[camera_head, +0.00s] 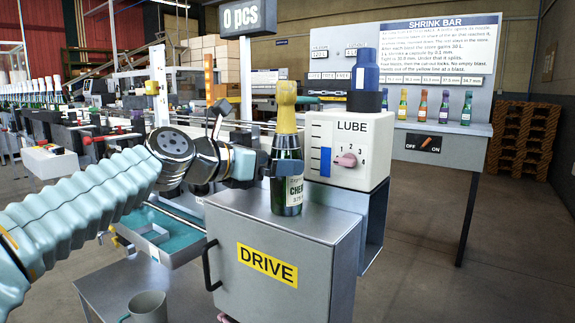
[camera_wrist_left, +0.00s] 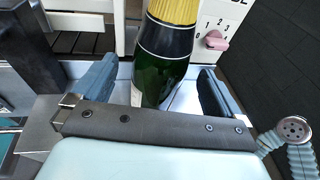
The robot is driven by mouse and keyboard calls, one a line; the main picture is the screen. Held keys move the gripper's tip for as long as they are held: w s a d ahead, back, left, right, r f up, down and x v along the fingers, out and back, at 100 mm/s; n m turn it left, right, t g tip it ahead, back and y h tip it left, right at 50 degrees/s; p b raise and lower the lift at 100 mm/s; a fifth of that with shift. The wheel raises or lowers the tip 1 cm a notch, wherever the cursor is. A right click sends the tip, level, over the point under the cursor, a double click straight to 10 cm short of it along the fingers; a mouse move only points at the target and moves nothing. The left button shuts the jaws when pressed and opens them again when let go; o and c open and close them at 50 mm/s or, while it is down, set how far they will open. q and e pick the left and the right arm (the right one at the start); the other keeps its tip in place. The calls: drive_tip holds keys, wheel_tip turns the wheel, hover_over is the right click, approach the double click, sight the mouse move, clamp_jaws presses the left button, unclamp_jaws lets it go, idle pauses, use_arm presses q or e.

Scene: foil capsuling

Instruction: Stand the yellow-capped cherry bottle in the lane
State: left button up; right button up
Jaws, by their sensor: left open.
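The yellow-capped cherry bottle (camera_head: 287,120) is dark green with a yellow foil top and a pale label partly reading "CHER". It stands upright on the top of the grey DRIVE cabinet (camera_head: 325,222), just left of the LUBE box. My left gripper (camera_head: 268,168) is open at the bottle's mid-height, with its fingers on either side of it. In the left wrist view the bottle (camera_wrist_left: 166,55) rises between the two open fingers (camera_wrist_left: 157,80), and a gap shows at each side. The lane cannot be made out clearly. My right gripper is not in view.
The white LUBE box (camera_head: 349,150) with a pink knob and a blue bottle on top stands close right of the bottle. A conveyor line (camera_head: 120,130) runs behind at left. A grey cup (camera_head: 148,307) sits low in front. Several small bottles stand on a back shelf.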

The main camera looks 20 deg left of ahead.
use_arm(q)
drive_tip(key=x, duration=0.5)
drive_tip(key=shift+w+d+f, duration=0.1)
drive_tip(key=shift+w+d, duration=0.1)
drive_tip(key=shift+w, duration=0.15)
drive_tip(key=c, duration=1.6)
drive_tip(key=shift+c, duration=0.9)
drive_tip(key=shift+r, duration=0.2)
